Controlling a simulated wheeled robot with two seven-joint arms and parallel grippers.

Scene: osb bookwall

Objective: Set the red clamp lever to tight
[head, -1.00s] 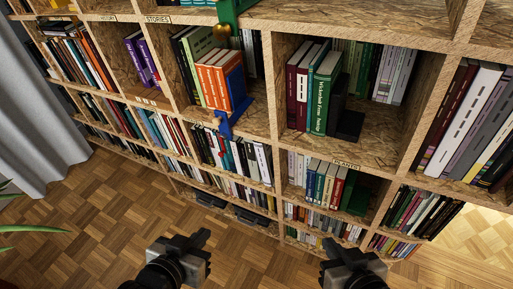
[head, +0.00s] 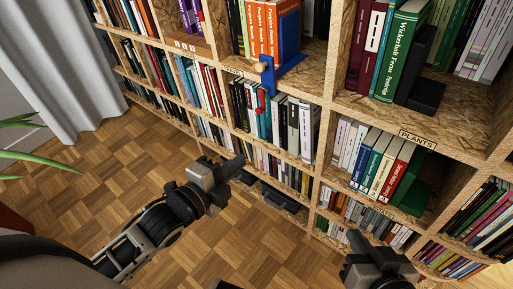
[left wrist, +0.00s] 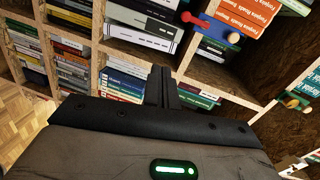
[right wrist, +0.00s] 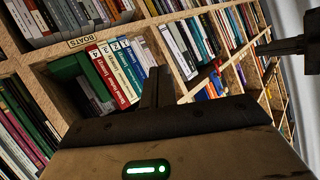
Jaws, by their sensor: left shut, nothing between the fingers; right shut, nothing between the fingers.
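The blue clamp (head: 268,78) sits at the front edge of a shelf, below a blue bookend beside orange books. A small red part (head: 259,104), seemingly its lever end, hangs below it in front of lower books. My right gripper (head: 357,241) is shut and empty, lower right, far from the clamp.
The wooden bookwall (head: 325,120) fills the right and back, with protruding shelf edges and rows of books. A green clamp (left wrist: 293,101) shows at the right in the left wrist view. Parquet floor (head: 110,200) is open at left, near a curtain (head: 60,60) and plant leaves (head: 35,165).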

